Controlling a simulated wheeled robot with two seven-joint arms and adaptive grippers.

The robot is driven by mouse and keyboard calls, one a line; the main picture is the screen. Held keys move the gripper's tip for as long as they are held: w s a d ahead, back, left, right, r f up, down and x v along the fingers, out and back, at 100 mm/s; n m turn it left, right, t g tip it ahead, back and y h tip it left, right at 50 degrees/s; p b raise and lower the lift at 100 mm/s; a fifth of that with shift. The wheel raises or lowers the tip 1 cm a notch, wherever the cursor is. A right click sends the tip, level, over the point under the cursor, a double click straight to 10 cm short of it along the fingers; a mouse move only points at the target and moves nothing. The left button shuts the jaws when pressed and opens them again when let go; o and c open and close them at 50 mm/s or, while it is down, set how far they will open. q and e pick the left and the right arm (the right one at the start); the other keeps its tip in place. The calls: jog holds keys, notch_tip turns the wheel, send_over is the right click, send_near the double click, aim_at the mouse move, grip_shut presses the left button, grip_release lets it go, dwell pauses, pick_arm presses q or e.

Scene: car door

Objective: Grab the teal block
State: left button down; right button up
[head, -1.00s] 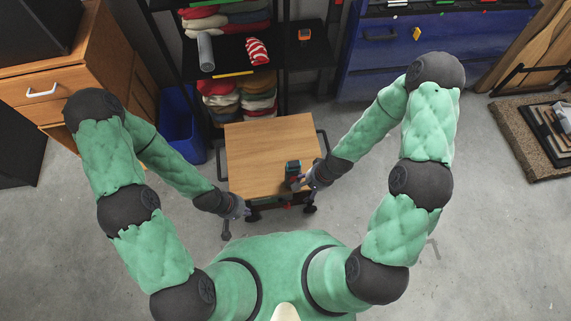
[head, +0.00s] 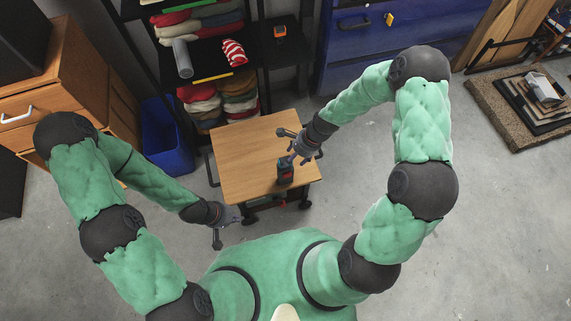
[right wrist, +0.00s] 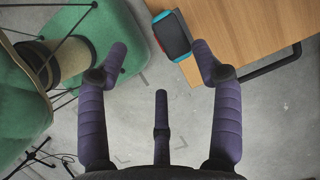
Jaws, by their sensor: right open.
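A dark block with teal edges and some red (head: 286,172) stands near the front right of a small wooden-topped cart (head: 240,150). The right wrist view shows it from above (right wrist: 171,35) at the table's edge. My right gripper (head: 296,148) is open and empty over the cart's right side, beside the block. In the right wrist view the block lies beyond the fingers (right wrist: 160,60), nearer the right fingertip, and is not between them. My left gripper (head: 232,228) is low, off the cart's front left corner. Its fingers look spread and empty.
A black shelf with folded cloths (head: 215,100) stands behind the cart, with a blue bin (head: 167,138) to its left. A wooden drawer cabinet (head: 60,75) is at far left. A blue cabinet (head: 350,60) stands at the back right. Most of the cart top is bare.

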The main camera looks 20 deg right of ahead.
jog(key=shift+w+b+x, duration=0.2)
jog(key=shift+b+x, duration=0.6)
jog(key=shift+x, duration=0.6)
jog(key=shift+w+b+x, duration=0.15)
jog(key=shift+b+x, duration=0.65)
jog(key=shift+x, duration=0.55)
jog(key=shift+a+r, duration=0.2)
jog(key=shift+a, duration=0.05)
jog(key=c, duration=1.3)
